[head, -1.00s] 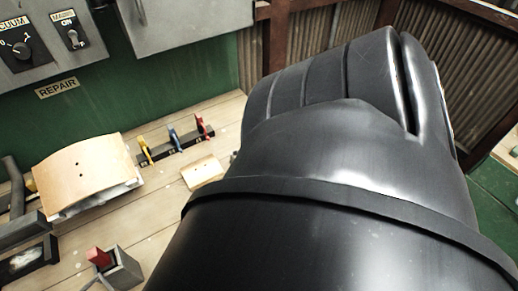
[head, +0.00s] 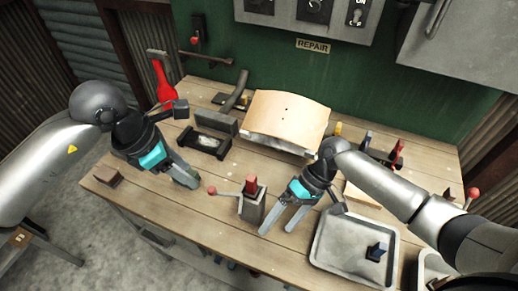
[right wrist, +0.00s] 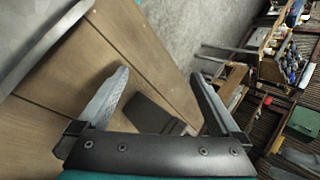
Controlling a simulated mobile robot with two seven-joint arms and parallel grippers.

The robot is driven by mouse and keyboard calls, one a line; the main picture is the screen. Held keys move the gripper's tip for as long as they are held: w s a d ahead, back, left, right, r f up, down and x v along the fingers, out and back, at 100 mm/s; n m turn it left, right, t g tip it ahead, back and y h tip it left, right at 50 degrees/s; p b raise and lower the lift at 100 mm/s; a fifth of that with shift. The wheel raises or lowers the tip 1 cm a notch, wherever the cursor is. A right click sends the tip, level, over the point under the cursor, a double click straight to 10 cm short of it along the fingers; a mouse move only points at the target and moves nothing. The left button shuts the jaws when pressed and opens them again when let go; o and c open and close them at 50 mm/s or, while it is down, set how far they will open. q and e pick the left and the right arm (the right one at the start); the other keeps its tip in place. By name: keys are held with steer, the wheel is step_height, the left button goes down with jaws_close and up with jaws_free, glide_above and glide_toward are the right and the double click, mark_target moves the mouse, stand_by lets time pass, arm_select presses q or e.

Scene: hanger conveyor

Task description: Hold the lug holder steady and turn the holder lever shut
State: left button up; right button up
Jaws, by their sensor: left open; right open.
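The lug holder (head: 251,207) is a small grey upright block near the middle of the table's front part. A red piece (head: 251,183) stands up out of its top. The holder lever (head: 227,192) sticks out to the left and ends in a red knob (head: 212,190). My left gripper (head: 189,181) is open and empty, left of the knob and apart from it. My right gripper (head: 278,230) is open, just right of the holder, its fingers pointing toward the table's front edge. The right wrist view shows its spread fingers (right wrist: 158,90) with a dark shape between them that I cannot identify.
A metal tray (head: 338,262) with a dark block lies right of my right gripper. A small brown block (head: 108,176) lies at the left edge.

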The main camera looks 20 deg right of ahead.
mark_target(252, 204)
steer(key=w+r+n+h, duration=0.1)
steer(key=w+r+n, duration=0.2)
steer(key=w+a+r+n+t+h, duration=0.1)
steer(key=w+r+n, duration=0.2)
steer(key=n, duration=0.1)
steer(key=w+a+r+n, duration=0.1)
steer(key=w+r+n, duration=0.2)
steer(key=r, duration=0.1)
steer(key=shift+w+n+t+h, duration=0.2)
steer(key=shift+n+t+h, duration=0.1)
steer(key=shift+t+h, duration=0.1)
steer(key=r+n+h, duration=0.1)
steer(key=r+n, duration=0.1)
steer(key=n, duration=0.3)
steer(key=a+r+n+h, duration=0.1)
steer(key=r+n, duration=0.1)
steer(key=n, duration=0.3)
steer(key=a+r+n+t+h, duration=0.1)
steer(key=r+n+h, duration=0.1)
steer(key=n, duration=0.3)
steer(key=shift+w+r, duration=0.25)
steer(key=shift+r, duration=0.05)
steer(key=shift+f+n, duration=0.4)
steer(key=shift+n, duration=0.1)
step_height(252, 204, down, 14)
steer(key=shift+f, duration=0.2)
steer(key=shift+c, duration=0.2)
